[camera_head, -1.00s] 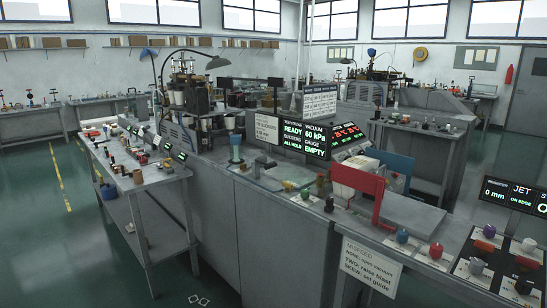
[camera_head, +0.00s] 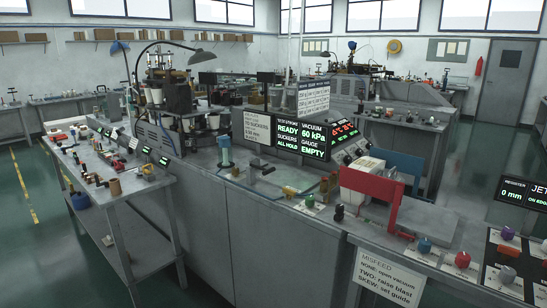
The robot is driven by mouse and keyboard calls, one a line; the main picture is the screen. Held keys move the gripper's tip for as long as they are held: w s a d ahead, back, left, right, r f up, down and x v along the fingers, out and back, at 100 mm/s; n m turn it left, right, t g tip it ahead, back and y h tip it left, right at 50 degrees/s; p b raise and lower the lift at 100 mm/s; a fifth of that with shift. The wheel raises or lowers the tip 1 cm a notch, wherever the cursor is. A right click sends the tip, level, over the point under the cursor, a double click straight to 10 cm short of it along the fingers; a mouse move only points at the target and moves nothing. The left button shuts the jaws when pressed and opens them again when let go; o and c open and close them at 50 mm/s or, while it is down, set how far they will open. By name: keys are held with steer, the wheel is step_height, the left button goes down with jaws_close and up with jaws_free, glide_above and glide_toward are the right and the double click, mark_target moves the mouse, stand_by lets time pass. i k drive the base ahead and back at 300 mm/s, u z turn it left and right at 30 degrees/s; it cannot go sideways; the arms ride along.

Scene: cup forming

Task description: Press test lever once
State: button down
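A dark display panel (camera_head: 301,138) on the middle bench reads "TEST STROKE READY", "VACUUM 60 kPa", "SUCKERS ALL HOLD" and "GAUGE EMPTY". No part in view is legibly labelled as the test lever, and I cannot tell which it is. A red angled bracket (camera_head: 375,187) stands on the bench right of the panel. A small yellow part (camera_head: 290,190) lies on the bench top below the panel. A blue-green upright cylinder (camera_head: 224,152) stands left of the panel. My gripper is not in view.
A "MISFEED" sign (camera_head: 389,279) hangs on the bench front. Coloured knobs, including a red one (camera_head: 462,260), sit at the right. A side table (camera_head: 120,188) with small parts stands at the left. Green floor (camera_head: 30,240) is clear at the far left.

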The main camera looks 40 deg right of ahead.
mark_target(266, 172)
steer(key=i, duration=1.05)
steer(key=u, duration=0.45)
